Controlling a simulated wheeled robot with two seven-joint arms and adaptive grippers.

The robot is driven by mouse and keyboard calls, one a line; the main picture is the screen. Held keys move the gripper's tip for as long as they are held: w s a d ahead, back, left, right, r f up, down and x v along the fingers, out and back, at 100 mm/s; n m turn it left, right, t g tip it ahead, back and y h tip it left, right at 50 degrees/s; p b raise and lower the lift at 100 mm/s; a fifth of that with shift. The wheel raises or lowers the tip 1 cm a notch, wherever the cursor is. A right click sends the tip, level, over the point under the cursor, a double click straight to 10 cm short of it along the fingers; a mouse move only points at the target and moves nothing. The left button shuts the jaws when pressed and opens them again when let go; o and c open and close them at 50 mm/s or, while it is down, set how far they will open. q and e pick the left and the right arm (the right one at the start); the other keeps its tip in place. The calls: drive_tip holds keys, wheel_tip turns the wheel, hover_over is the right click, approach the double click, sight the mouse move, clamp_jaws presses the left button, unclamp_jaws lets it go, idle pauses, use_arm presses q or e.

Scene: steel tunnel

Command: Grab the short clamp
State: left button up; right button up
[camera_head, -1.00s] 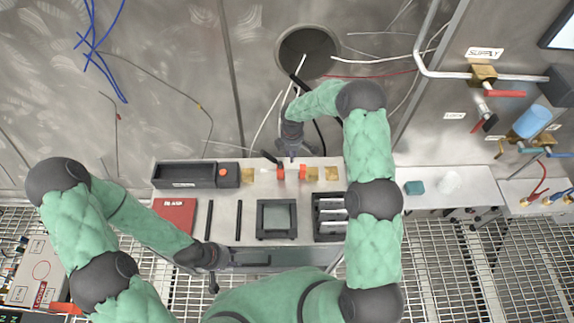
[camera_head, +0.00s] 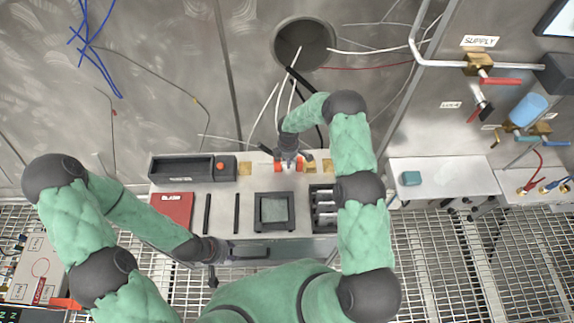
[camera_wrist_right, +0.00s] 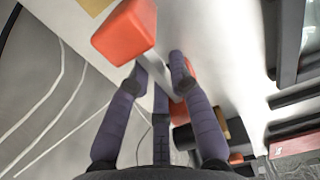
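Two orange blocks with dark parts stand at the back edge of the bench. The left orange block (camera_head: 277,166) and the right one (camera_head: 300,164) flank my right gripper (camera_head: 289,160). I cannot tell which is the short clamp. A large orange block (camera_wrist_right: 125,30) is just beyond the left fingertip. Another orange piece (camera_wrist_right: 180,108) shows partly behind the right finger. My left gripper (camera_head: 222,252) is by the bench's front edge, its fingers unclear.
The bench (camera_head: 222,190) carries a black tray (camera_head: 182,168), a red box (camera_head: 172,207), thin black bars, a square frame (camera_head: 274,209) and a slotted black rack (camera_head: 322,207). Loose cables hang behind from the round wall opening (camera_head: 303,46). A second bench (camera_head: 450,182) is at right.

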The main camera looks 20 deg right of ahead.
clamp_jaws()
drive_tip(key=shift+w+r, duration=0.1)
drive_tip(key=shift+w, duration=0.05)
drive_tip(key=shift+r, duration=0.1)
